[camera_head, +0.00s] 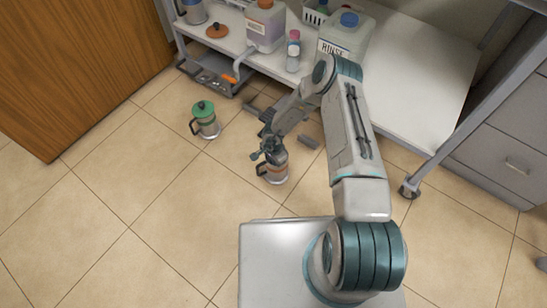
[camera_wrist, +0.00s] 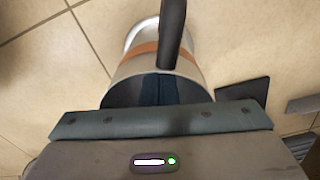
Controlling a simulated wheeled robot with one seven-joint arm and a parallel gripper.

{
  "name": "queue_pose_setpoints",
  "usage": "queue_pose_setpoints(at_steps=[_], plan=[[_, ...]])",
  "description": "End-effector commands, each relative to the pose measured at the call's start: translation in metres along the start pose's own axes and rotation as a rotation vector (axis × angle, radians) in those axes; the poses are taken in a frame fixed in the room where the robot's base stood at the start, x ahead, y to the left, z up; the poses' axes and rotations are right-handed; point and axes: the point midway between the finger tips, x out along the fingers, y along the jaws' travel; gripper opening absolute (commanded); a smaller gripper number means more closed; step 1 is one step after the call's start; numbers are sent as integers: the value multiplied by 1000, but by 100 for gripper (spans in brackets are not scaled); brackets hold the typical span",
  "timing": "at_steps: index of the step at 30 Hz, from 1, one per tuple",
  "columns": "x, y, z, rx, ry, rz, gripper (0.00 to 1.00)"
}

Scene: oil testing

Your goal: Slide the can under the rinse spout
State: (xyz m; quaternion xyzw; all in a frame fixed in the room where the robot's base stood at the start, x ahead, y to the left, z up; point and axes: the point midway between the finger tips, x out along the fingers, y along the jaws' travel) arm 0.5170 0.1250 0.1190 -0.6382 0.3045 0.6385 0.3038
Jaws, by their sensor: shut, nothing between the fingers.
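A metal can (camera_head: 274,174) with an orange-brown band stands upright on the tiled floor, and its lower part and handle show below my gripper (camera_head: 268,150). It also shows in the wrist view (camera_wrist: 148,65), close in front of my gripper, with a dark bar crossing it. My gripper is shut and empty, right above or against the can; I cannot tell if they touch. A white jug labelled RINSE (camera_head: 340,40) with a blue cap stands on the bench shelf. My arm hides its lower part, and I cannot make out its spout.
A second can with a green lid (camera_head: 205,118) stands on the floor to the left. A jug with an orange cap (camera_head: 265,25) and a small pink-capped bottle (camera_head: 293,52) stand on the shelf (camera_head: 410,100). A wooden cabinet (camera_head: 75,70) is at far left.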

Motion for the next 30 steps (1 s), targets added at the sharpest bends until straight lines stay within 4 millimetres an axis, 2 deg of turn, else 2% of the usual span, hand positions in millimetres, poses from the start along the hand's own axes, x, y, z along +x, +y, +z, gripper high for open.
queue_pose_setpoints(at_steps=[3,7,23,30], plan=[[3,0,-21,6,2,-3,0],[2,0,-33,3,1,-1,0],[0,1,-42,1,0,-1,0],[-1,6,-63,-3,0,-1,0]])
